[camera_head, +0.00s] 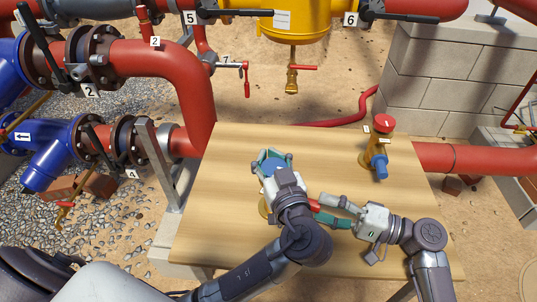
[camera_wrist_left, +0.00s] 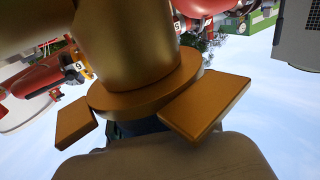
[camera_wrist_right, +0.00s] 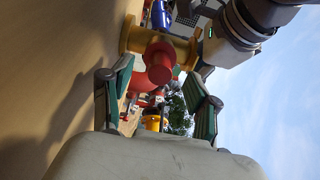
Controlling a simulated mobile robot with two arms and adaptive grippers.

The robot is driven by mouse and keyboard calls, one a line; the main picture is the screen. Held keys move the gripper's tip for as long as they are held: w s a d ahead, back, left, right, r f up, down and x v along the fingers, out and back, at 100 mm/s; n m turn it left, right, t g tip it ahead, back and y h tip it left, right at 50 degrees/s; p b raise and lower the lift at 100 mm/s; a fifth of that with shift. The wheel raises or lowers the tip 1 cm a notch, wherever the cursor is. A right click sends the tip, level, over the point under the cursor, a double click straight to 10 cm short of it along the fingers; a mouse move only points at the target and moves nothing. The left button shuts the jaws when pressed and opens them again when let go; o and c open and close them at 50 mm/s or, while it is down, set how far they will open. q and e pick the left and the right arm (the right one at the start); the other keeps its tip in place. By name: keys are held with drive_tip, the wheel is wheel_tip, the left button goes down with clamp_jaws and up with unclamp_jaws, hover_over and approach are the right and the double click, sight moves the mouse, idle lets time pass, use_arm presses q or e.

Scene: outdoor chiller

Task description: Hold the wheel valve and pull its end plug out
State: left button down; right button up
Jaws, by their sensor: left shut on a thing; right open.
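The wheel valve stands on the wooden table, mostly covered by my left gripper (camera_head: 272,162). Its blue wheel (camera_head: 268,168) shows between the fingers, and its brass base (camera_head: 264,208) shows below. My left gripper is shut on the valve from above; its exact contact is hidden. The left wrist view shows a brass body (camera_wrist_left: 130,45) close up. The red end plug (camera_head: 314,205) points right, toward my right gripper (camera_head: 323,208). In the right wrist view the plug (camera_wrist_right: 159,63) lies between the open fingertips (camera_wrist_right: 160,88). I cannot tell whether they touch it.
A second brass valve with a red top (camera_head: 383,123) and blue end (camera_head: 378,165) stands at the table's back right. The wooden table (camera_head: 220,175) is clear at left and back. Red pipes (camera_head: 190,80) and a block wall (camera_head: 445,75) lie beyond.

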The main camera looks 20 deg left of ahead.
sight(314, 206)
drive_tip(key=shift+s+a, duration=0.1)
drive_tip(key=shift+a, duration=1.4)
clamp_jaws()
